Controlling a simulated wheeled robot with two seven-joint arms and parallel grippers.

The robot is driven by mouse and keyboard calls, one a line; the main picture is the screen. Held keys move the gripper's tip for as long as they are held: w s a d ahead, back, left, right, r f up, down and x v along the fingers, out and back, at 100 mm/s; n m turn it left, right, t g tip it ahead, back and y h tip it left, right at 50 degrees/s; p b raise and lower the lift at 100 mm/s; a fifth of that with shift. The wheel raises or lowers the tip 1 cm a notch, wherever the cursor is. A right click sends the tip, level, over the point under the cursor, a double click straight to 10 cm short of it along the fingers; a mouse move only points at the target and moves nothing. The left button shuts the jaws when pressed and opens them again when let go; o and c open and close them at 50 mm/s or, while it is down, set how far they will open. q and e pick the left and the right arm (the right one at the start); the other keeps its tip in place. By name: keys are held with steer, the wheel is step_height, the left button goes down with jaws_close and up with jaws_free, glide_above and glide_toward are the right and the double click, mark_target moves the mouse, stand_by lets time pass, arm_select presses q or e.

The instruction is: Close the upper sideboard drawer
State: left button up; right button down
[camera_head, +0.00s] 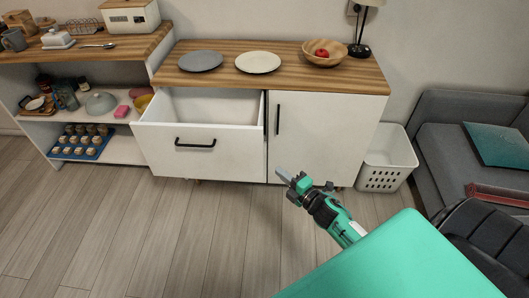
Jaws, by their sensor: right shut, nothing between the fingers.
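The upper sideboard drawer (198,148) is pulled out, and its empty inside shows behind the white front. Its black handle (195,143) is on the front panel. The white sideboard (322,135) with a wooden top stands against the wall. My right gripper (283,174) is shut and empty, in front of the cupboard door and to the lower right of the drawer, apart from the drawer front in the picture. My left gripper is not in view.
Plates and a wooden bowl (325,58) with a red fruit stand on the sideboard top. An open shelf (120,150) is on the left. A white basket (388,165) and a grey sofa (445,140) are on the right. The floor in front of the drawer is clear.

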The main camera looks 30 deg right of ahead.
steer(key=w, duration=1.2)
steer(key=shift+w+d+p, duration=0.15)
steer(key=shift+d+p, duration=0.05)
steer(key=shift+p, duration=0.2)
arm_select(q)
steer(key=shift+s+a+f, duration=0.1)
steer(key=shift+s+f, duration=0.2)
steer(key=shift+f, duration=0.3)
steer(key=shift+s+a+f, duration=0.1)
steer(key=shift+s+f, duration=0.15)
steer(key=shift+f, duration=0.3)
arm_select(e)
steer(key=shift+w+f, duration=0.1)
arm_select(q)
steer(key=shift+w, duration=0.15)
arm_select(e)
steer(key=shift+d, duration=0.1)
steer(key=shift+w, duration=0.1)
